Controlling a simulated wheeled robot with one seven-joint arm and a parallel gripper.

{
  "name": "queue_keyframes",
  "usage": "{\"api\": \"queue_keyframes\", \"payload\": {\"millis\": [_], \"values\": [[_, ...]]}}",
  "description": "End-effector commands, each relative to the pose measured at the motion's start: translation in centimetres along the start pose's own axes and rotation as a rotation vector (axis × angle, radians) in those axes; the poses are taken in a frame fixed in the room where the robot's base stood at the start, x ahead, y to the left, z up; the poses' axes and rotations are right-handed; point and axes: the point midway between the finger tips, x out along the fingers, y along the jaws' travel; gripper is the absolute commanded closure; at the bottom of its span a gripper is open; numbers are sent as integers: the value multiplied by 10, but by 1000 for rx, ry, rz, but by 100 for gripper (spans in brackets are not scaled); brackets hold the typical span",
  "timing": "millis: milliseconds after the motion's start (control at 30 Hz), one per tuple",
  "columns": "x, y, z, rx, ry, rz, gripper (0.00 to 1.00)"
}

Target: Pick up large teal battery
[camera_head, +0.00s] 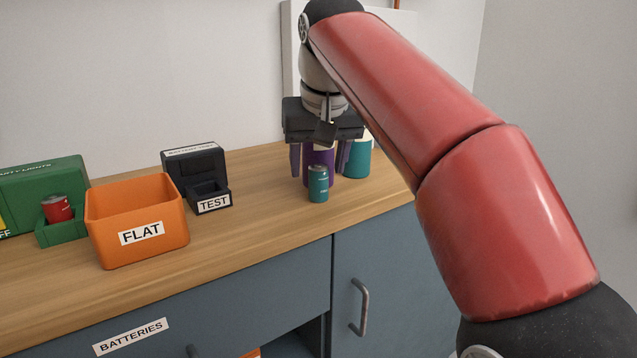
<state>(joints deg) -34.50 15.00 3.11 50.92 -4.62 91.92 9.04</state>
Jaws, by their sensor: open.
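A large teal battery (357,158) stands upright on the wooden counter, partly hidden by my gripper and arm. My gripper (317,172) points down with its fingers spread. The large teal battery is just right of the fingers. A purple battery (318,157) shows between the fingers in this view, partly covered; whether they surround it or only overlap it, I cannot tell. A smaller teal battery (318,184) stands upright in front of the purple one. I see no battery held.
An orange bin marked FLAT (137,236) and a black TEST holder (194,178) stand to the left. Further left is a green box (45,188) with a red battery (57,208). The counter (255,207) is clear between the TEST holder and the batteries. A wall stands behind.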

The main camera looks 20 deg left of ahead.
Motion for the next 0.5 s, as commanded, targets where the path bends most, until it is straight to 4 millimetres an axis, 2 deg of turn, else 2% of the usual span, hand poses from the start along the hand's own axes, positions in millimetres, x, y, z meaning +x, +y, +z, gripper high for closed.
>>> {"api": "queue_keyframes", "payload": {"millis": [33,200,500], "values": [[13,1,3,0,-2,1,45],[32,1,2,0,-1,1,45],[34,1,2,0,1,1,46]]}}
